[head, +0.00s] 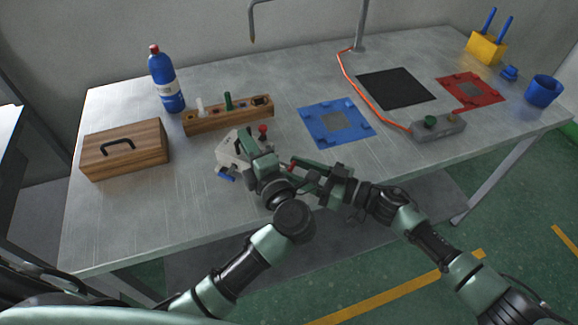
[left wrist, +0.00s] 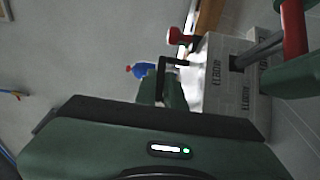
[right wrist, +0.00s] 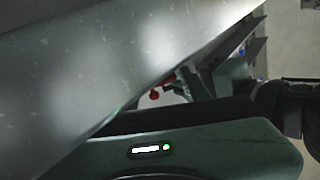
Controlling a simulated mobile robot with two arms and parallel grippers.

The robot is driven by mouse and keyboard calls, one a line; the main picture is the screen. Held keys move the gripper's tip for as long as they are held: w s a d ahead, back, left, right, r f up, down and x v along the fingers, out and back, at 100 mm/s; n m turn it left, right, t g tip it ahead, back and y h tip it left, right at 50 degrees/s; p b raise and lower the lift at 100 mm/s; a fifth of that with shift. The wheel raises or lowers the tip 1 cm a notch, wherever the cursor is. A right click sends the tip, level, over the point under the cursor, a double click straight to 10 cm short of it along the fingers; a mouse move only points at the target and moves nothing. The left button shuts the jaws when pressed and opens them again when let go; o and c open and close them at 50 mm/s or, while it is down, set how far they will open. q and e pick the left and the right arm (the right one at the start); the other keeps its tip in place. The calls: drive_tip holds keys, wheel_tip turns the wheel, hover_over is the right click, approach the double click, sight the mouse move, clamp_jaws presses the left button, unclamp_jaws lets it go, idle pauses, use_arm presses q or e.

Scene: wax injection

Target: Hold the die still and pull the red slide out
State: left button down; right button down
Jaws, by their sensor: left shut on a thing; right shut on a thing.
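The light grey die (head: 228,150) stands near the front of the table, partly hidden by my left arm. My left gripper (head: 250,150) is shut on it from the front. In the left wrist view the die (left wrist: 236,95) shows lettering and an opening, with grey rods running out to the red handle of the slide (left wrist: 293,30). The red slide (head: 291,166) also shows small in the head view, at the die's right. My right gripper (head: 299,169) is shut on the slide; its fingertips are hard to make out.
A red knob (head: 263,128) and a blue handle (head: 226,177) are on the die. Behind are a wooden rack (head: 230,117) and a blue mat (head: 318,110). A wooden box (head: 125,152) stands left. A grey control box (head: 437,129) with an orange cable is right.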

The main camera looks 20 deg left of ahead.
use_arm(q)
drive_tip(key=shift+f, duration=0.15)
use_arm(e)
drive_tip(key=shift+d, duration=0.2)
drive_tip(key=c, duration=0.7)
unclamp_jaws()
drive_tip(key=shift+c, duration=0.2)
drive_tip(key=shift+d, duration=0.1)
drive_tip(key=s+d, duration=0.2)
drive_tip(key=d, duration=1)
drive_tip(key=shift+s, duration=0.15)
use_arm(q)
drive_tip(key=c, duration=1.4)
unclamp_jaws()
drive_tip(key=shift+a, duration=0.1)
drive_tip(key=shift+c, duration=0.2)
use_arm(e)
drive_tip(key=shift+a, duration=0.2)
